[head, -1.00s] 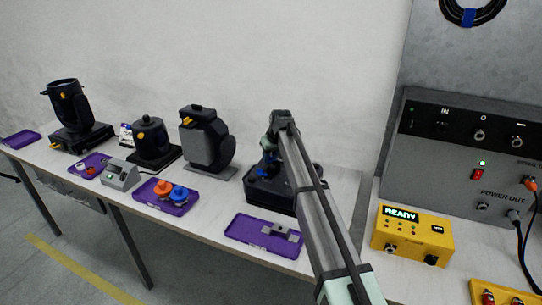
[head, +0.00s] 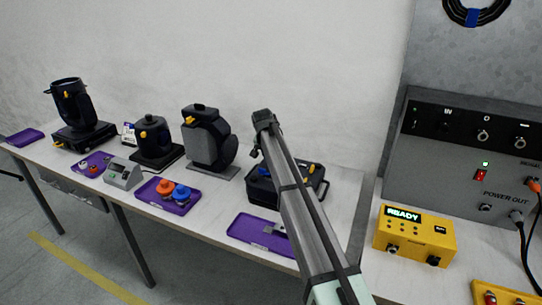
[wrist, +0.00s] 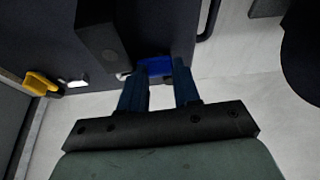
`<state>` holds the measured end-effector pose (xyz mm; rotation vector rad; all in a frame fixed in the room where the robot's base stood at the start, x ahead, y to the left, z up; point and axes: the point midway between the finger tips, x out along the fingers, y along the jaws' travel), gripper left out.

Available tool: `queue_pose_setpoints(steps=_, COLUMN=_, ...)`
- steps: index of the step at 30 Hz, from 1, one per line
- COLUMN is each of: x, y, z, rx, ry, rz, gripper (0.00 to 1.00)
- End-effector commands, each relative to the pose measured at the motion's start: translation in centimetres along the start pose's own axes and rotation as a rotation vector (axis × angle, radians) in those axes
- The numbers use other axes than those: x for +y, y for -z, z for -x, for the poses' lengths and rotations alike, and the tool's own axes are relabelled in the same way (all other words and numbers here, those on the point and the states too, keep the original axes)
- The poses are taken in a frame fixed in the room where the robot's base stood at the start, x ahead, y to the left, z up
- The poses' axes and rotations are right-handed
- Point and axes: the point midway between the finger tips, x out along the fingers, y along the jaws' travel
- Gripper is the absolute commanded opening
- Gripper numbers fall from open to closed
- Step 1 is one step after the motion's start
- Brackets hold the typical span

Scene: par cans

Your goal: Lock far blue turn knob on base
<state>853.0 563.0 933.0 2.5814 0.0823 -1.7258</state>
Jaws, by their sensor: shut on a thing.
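The black base (head: 260,190) stands on the bench behind my arm in the head view. Its dark body also fills the upper left of the wrist view (wrist: 50,30). In the wrist view the blue turn knob (wrist: 157,66) is between the fingertips of my gripper (wrist: 160,75), at the base's edge. My gripper is shut on it. The knob's exact angle cannot be told. A yellow knob (wrist: 40,83) shows on the base at left in the wrist view.
A purple tray (head: 245,228) with a metal part lies in front of the base. Another purple tray (head: 150,188) holds an orange and a blue knob. Black lamp units (head: 210,140) stand to the left. A yellow READY box (head: 415,235) is at right.

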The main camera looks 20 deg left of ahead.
Motion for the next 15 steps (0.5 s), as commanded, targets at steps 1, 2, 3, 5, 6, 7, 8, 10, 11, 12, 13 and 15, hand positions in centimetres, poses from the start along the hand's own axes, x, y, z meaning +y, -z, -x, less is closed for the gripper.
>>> queue_pose_setpoints(steps=1, x=-0.06, y=0.03, z=-0.02, rx=0.0, ry=-0.007, rz=-0.016, gripper=0.01)
queue_pose_setpoints(steps=2, x=-0.07, y=0.02, z=-0.01, rx=-0.001, ry=-0.011, rz=-0.025, gripper=0.01)
queue_pose_setpoints(steps=3, x=-0.08, y=0.01, z=-0.01, rx=-0.001, ry=-0.015, rz=-0.037, gripper=0.01)
queue_pose_setpoints(steps=5, x=-0.09, y=-0.01, z=-0.01, rx=-0.001, ry=-0.021, rz=-0.05, gripper=0.01)
queue_pose_setpoints(steps=6, x=-0.09, y=-0.02, z=-0.01, rx=-0.001, ry=-0.024, rz=-0.058, gripper=0.01)
queue_pose_setpoints(steps=7, x=-0.09, y=-0.03, z=0.0, rx=-0.001, ry=-0.026, rz=-0.062, gripper=0.01)
queue_pose_setpoints(steps=8, x=-0.09, y=-0.04, z=0.0, rx=-0.001, ry=-0.027, rz=-0.066, gripper=0.01)
queue_pose_setpoints(steps=10, x=-0.09, y=-0.05, z=0.0, rx=-0.001, ry=-0.03, rz=-0.071, gripper=0.01)
queue_pose_setpoints(steps=11, x=-0.09, y=-0.06, z=0.0, rx=-0.001, ry=-0.031, rz=-0.073, gripper=0.01)
queue_pose_setpoints(steps=12, x=-0.09, y=-0.07, z=0.0, rx=-0.001, ry=-0.031, rz=-0.074, gripper=0.01)
queue_pose_setpoints(steps=13, x=-0.08, y=-0.08, z=0.0, rx=-0.001, ry=-0.031, rz=-0.075, gripper=0.01)
queue_pose_setpoints(steps=15, x=-0.08, y=-0.1, z=0.01, rx=-0.001, ry=-0.031, rz=-0.076, gripper=0.01)
